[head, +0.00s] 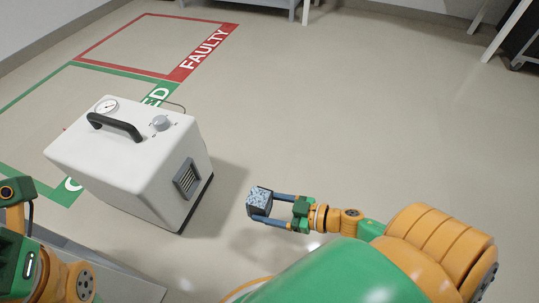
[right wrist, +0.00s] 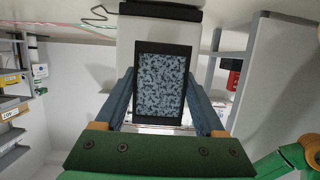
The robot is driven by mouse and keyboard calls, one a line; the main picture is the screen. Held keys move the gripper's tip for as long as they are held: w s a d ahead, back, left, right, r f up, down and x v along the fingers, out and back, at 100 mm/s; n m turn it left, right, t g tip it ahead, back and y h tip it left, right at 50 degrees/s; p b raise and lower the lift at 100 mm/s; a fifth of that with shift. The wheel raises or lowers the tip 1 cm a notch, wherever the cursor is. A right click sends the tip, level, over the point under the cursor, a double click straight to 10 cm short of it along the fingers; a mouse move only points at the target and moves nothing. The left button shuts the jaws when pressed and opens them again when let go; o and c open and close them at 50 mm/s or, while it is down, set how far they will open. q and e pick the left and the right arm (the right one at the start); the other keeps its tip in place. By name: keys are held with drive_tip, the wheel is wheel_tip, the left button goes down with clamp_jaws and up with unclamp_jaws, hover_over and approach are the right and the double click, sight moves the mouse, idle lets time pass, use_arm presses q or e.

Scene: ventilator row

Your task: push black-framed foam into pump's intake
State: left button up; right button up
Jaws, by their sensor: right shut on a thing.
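The black-framed foam (head: 260,200) is a small block with a speckled blue-grey face and a dark frame. My right gripper (head: 262,207) is shut on it and holds it above the floor. In the right wrist view the foam (right wrist: 160,84) sits upright between the two fingers. The pump (head: 130,160) is a white box with a black handle, a gauge and a knob. Its intake (head: 187,179) is a dark-framed slatted opening on the side facing right. The foam is to the right of the intake, apart from it.
The pump stands on floor marked with a green outline (head: 42,92). A red outlined zone (head: 190,68) reading FAULTY lies behind it. Table legs (head: 505,30) stand at the upper right. The floor between foam and pump is clear.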

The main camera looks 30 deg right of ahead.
drive_tip(key=w+a, duration=0.5)
drive_tip(key=w, duration=0.2)
drive_tip(key=shift+b, duration=0.45)
drive_tip(key=shift+a, duration=0.1)
idle(0.8)
approach(188, 182)
drive_tip(key=shift+f+p+x, duration=0.25)
drive_tip(key=shift+p+x, duration=0.1)
drive_tip(key=shift+x, duration=0.8)
drive_tip(key=shift+w+a, duration=0.75)
drive_tip(key=shift+w, duration=0.25)
idle(0.7)
idle(0.7)
drive_tip(key=o, duration=1.5)
